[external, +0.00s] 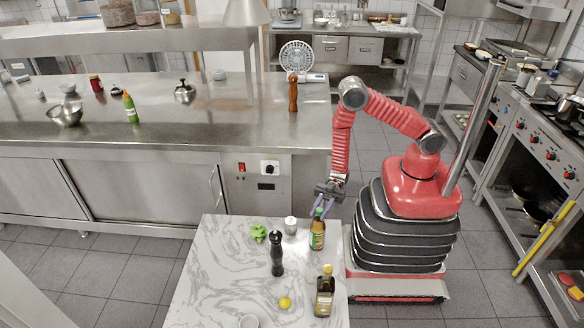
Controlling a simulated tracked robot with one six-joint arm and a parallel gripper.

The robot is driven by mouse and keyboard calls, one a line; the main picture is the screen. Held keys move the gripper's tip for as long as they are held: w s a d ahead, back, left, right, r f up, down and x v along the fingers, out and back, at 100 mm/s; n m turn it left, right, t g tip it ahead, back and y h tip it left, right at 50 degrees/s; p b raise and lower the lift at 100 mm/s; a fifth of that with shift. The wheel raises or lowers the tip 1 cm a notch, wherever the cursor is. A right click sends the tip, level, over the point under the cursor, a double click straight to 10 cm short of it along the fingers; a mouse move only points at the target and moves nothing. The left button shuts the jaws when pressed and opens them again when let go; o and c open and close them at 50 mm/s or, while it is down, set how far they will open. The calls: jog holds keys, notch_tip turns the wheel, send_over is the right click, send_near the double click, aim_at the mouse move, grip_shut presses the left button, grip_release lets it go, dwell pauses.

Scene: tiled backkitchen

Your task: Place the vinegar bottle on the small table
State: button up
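The small table (215,265) has a white, grey-veined marble top and stands in the foreground. A darker bottle with a yellow cap and pale label (325,296) stands at the right front edge. I cannot read which one is vinegar.
The table also bears a black pepper mill (277,254), a small metal cup (290,226), green leaves (258,232), a lemon (285,303) and a white cup (249,321). A steel counter (220,115) stands behind. The table's left part is clear.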

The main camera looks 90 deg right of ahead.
jog(key=o, duration=0.4)
jog(key=shift+r, duration=0.15)
jog(key=shift+s+d, duration=0.2)
jog(key=shift+d, duration=0.4)
jog(key=shift+v, duration=0.9)
notch_tip(320, 180, up, 7)
jog(key=shift+a, duration=0.1)
